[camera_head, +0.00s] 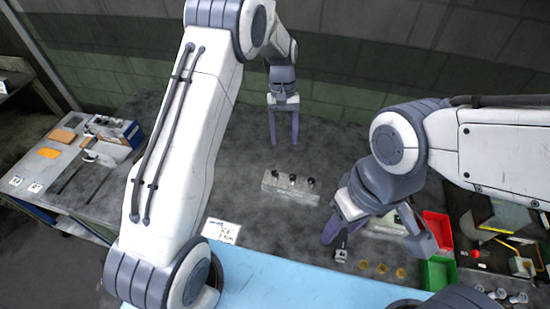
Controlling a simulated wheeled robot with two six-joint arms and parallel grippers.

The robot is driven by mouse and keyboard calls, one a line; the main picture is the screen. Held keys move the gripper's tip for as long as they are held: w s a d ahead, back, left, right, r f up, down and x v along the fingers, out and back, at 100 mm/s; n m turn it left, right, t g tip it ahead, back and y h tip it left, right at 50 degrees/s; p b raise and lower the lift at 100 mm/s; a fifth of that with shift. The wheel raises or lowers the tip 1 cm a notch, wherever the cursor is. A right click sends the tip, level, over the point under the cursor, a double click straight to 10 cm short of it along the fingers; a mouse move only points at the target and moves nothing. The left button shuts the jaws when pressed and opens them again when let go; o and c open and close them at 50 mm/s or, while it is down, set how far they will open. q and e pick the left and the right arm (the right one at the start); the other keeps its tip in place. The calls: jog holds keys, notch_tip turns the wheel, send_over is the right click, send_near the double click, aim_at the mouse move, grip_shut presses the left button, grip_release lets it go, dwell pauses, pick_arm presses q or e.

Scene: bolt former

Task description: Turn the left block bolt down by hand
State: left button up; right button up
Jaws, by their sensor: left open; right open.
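A pale grey block (289,192) lies on the dark grey worktop near the middle of the view, with three dark-topped bolts (292,178) standing in a row on it. My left gripper (285,138) hangs fingers down behind and above the block. It is open and empty, apart from the bolts. My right gripper (376,240) is to the right of the block, low over the worktop, with its fingers spread wide. A second pale block (387,224) shows partly between its fingers. Whether the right gripper touches it I cannot tell.
A small dark metal part (341,255) and several brass-coloured rings (381,268) lie at front right. A white label card (221,231) and light blue mat (270,282) lie in front. Worktop left of the block is clear.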

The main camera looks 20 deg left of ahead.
aim_at(275, 173)
pick_arm(q)
jog(key=w+a+f+n, duration=0.2)
jog(key=a+f, duration=0.2)
jog(key=shift+g+h, duration=0.3)
jog(key=p+x, duration=0.5)
jog(key=x, duration=0.4)
jog(key=shift+f, duration=0.2)
jog(key=shift+s+f, duration=0.1)
jog(key=shift+f, duration=0.4)
grip_shut()
